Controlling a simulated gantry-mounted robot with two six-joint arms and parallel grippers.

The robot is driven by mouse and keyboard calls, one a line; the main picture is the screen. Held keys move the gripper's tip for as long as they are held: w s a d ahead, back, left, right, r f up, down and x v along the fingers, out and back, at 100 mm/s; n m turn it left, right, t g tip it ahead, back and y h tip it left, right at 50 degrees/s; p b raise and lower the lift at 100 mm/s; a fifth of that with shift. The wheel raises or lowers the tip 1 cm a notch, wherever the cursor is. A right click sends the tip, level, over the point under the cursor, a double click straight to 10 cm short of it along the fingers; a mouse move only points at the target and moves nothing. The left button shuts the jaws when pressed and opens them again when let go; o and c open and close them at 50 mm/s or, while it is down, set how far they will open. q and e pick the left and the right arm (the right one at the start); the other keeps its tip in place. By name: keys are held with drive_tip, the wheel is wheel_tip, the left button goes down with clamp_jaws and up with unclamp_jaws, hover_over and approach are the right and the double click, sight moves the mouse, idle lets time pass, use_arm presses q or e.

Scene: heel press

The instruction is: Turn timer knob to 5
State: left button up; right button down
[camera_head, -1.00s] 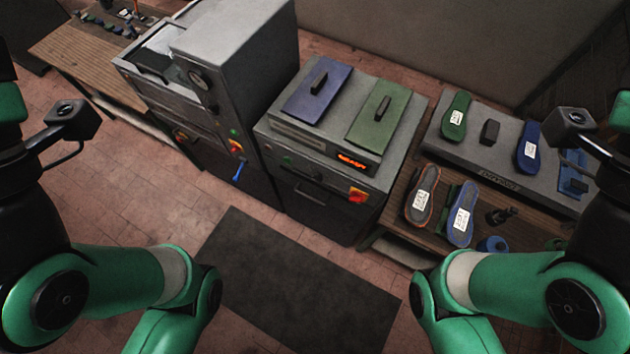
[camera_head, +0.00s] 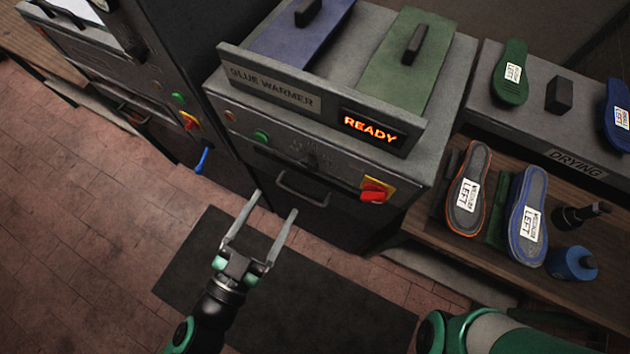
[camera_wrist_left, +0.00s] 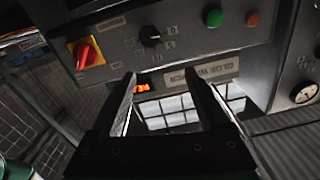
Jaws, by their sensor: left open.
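The black knob (camera_head: 310,158) sits on the front panel of the glue warmer (camera_head: 272,91), above the drawer-like handle. My left gripper (camera_head: 274,206) is open and empty, in front of and below the panel, apart from the knob. Its two fingers (camera_wrist_left: 160,76) also show in the left wrist view. My right arm shows only at the lower right of the head view; its gripper is out of frame.
A red switch on a yellow plate (camera_head: 373,191) is right of the knob; a green button (camera_head: 261,137) is left. A bar handle (camera_head: 302,190) juts out below. The display (camera_head: 370,129) reads READY. Insoles lie on the right bench. A dark mat (camera_head: 200,265) covers the floor.

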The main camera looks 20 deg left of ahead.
sight(307, 167)
use_arm(q)
drive_tip(key=w+p, duration=0.1)
drive_tip(key=w, duration=0.2)
drive_tip(key=w+d+f+p, duration=0.1)
drive_tip(key=w, duration=0.2)
drive_tip(key=w+f+p, duration=0.1)
drive_tip(key=w, duration=0.3)
drive_tip(key=shift+d+f, duration=0.25)
drive_tip(key=shift+w, duration=0.35)
use_arm(e)
wheel_tip(307, 167, up, 2)
use_arm(q)
clamp_jaws()
